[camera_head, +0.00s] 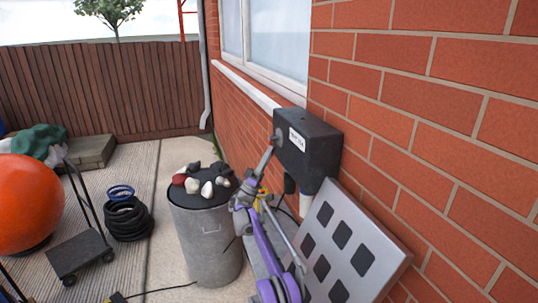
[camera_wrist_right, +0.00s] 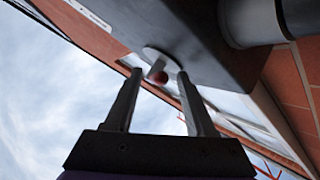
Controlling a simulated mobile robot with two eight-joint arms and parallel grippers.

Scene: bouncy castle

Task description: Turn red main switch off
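A dark box (camera_head: 308,145) with a white label is mounted on the brick wall in the head view. In the wrist view, the box's dark underside (camera_wrist_right: 205,40) fills the top. My right gripper (camera_head: 268,155) is up against the left side of the box. The switch is too small to make out clearly in the head view. My left gripper is not in view.
A metal barrel (camera_head: 206,240) with stones on top stands left of my right arm. A grey panel with dark squares (camera_head: 350,250) leans on the wall at right. A hose coil (camera_head: 128,220), a hand truck (camera_head: 80,253) and an orange ball (camera_head: 30,205) are farther left.

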